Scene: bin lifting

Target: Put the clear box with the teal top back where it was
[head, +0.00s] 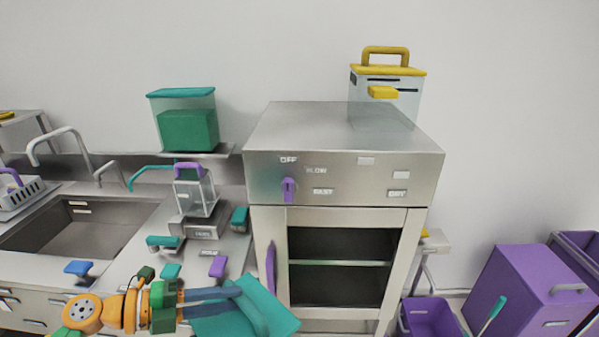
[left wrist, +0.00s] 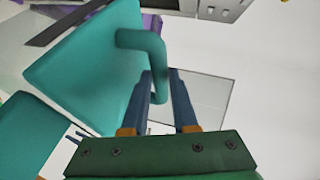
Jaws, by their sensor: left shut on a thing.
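A broad teal top with a raised handle (head: 248,311) is low in the head view, in front of the steel cabinet, and tilted. My left gripper (head: 236,290) is shut on its handle. In the left wrist view the teal top (left wrist: 85,75) and bent handle (left wrist: 150,48) show close up, with the fingers (left wrist: 165,85) at the handle. I cannot clearly make out clear walls beneath this top. Another clear box with a teal lid (head: 181,92) and a teal block inside stands on the wall shelf. My right gripper is not in view.
A steel cabinet (head: 345,165) stands in the middle, with a yellow-topped clear box (head: 387,71) on it. A sink (head: 75,225) and a counter with a small purple-topped clear box (head: 196,192) are left. Purple bins (head: 530,285) stand right.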

